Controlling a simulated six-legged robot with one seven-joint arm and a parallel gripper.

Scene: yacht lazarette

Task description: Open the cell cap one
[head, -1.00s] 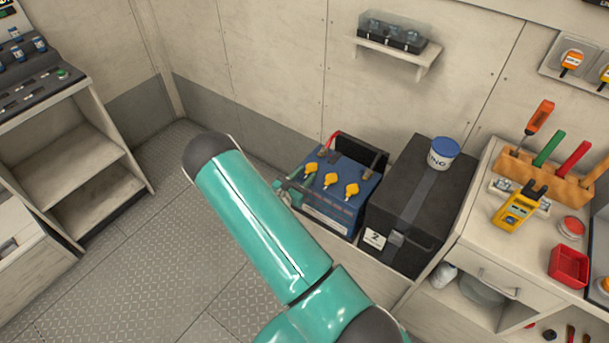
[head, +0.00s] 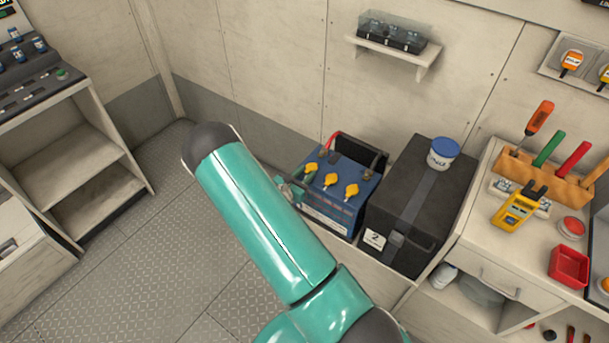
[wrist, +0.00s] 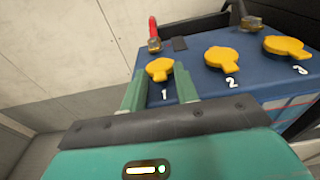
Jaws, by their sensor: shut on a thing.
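The blue battery (head: 338,195) stands left of the black box in the head view, with three yellow cell caps in a row on its top. In the wrist view the caps carry the numbers 1, 2 and 3. Cell cap one (wrist: 160,68) is the leftmost and seated on the battery top. My gripper (wrist: 160,80) is shut on cap one, with a green finger on each side of it. Caps two (wrist: 222,58) and three (wrist: 286,47) sit to the right, clear of the fingers. In the head view my arm partly hides the gripper.
A black box (head: 415,200) marked 2 stands right of the battery, with a blue-lidded tub (head: 443,153) on it. A red-sleeved terminal (wrist: 153,36) rises behind cap one. The workbench (head: 480,225) with tools is further right. Floor to the left is clear.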

